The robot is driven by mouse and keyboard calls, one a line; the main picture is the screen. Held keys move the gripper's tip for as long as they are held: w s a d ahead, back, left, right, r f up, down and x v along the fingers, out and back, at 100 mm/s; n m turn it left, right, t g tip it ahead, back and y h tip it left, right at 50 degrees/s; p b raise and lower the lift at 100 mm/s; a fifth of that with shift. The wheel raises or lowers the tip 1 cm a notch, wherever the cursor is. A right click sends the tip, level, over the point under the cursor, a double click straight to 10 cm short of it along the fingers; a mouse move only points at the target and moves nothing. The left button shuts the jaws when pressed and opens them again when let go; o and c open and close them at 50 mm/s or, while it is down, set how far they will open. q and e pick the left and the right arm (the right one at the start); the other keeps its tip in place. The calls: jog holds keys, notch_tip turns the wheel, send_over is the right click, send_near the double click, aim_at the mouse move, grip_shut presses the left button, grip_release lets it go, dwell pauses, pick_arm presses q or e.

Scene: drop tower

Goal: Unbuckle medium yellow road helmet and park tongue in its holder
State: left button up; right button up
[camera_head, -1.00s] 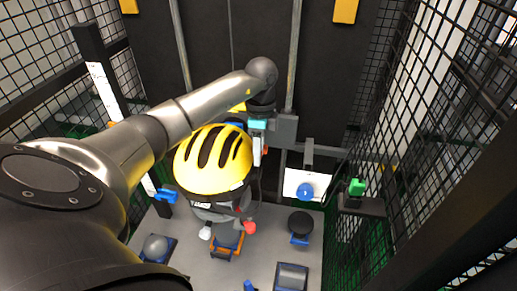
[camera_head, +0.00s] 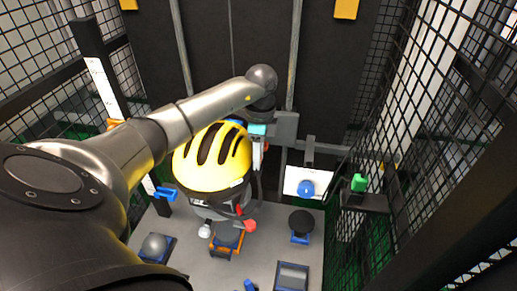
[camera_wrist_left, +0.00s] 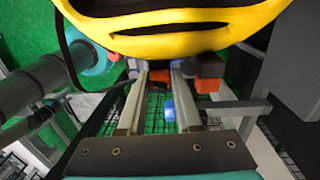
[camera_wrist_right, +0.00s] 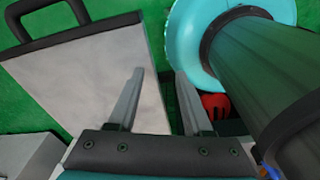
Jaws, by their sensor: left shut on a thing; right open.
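The yellow helmet (camera_head: 212,160) with dark vent slots sits on a stand in the head view, and its lower edge shows in the left wrist view (camera_wrist_left: 180,42). My left gripper (camera_wrist_left: 160,80) is below the helmet's edge, shut on a small orange piece (camera_wrist_left: 160,75) between its fingertips. I cannot tell clearly whether this piece is the buckle tongue. In the head view that gripper is just right of the helmet, its fingers partly hidden. A dark strap (camera_head: 257,188) hangs right of the helmet. My right gripper (camera_wrist_right: 160,80) is open and empty, outside the head view.
A green piece (camera_head: 358,182) stands on a dark bracket at the right. A white panel with a blue knob (camera_head: 306,188) is right of the helmet. A red ball (camera_head: 250,225) and several blue-based fixtures are lower down. Mesh walls close both sides.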

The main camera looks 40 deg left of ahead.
pick_arm(q)
jog(key=shift+f, duration=0.3)
dwell(0.5)
jog(key=o, duration=1)
jog(key=shift+c, duration=0.2)
notch_tip(320, 180, up, 15)
jog(key=p, duration=0.1)
jog(key=shift+w+a, duration=0.15)
jog(key=shift+w, duration=0.3)
jog(key=shift+r, duration=0.1)
